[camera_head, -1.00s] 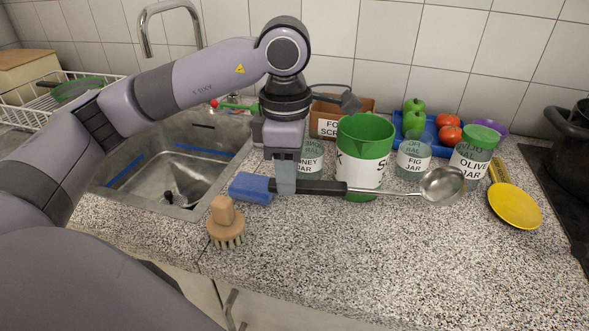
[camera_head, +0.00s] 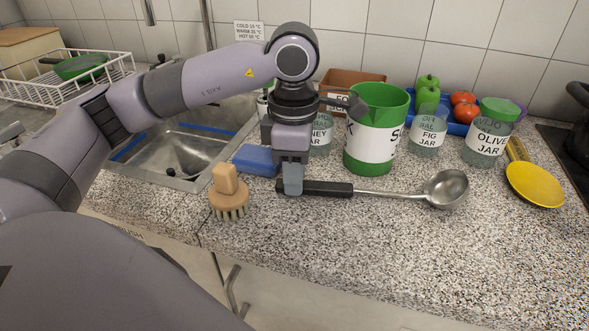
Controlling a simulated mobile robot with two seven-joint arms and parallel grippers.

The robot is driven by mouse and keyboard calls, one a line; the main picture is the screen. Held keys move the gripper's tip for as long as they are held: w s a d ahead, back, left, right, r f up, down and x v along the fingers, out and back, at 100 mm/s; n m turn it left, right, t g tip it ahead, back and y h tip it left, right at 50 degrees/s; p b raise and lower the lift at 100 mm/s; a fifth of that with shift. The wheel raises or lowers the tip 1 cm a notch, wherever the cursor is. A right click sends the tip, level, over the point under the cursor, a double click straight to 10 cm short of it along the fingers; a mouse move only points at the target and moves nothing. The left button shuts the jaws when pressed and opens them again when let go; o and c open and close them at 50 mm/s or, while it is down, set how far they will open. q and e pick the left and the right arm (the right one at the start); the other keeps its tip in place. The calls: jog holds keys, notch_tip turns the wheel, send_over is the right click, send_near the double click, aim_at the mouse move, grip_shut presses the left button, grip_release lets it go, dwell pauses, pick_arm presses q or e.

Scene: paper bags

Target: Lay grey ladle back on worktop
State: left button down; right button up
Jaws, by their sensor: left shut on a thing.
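The grey ladle (camera_head: 390,194) has a black handle and a round metal bowl at its right end. It lies roughly level, left to right, low at the worktop (camera_head: 370,255); I cannot tell whether it touches the stone. My left gripper (camera_head: 292,188) points down and is shut on the ladle's black handle near its left end. The fingers hide part of the handle. My right gripper is not in view.
A wooden brush (camera_head: 228,195) and a blue sponge (camera_head: 256,160) are left of the gripper. Behind the ladle stand a green-and-white container (camera_head: 376,130), a fig jar (camera_head: 428,132) and an olive jar (camera_head: 488,138). A yellow utensil (camera_head: 534,184) lies right. The front worktop is clear.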

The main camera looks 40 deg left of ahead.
pick_arm(q)
jog(key=c, duration=0.8)
grip_release()
jog(key=shift+r, duration=0.1)
jog(key=shift+r, duration=3.55)
jog(key=shift+p, duration=0.3)
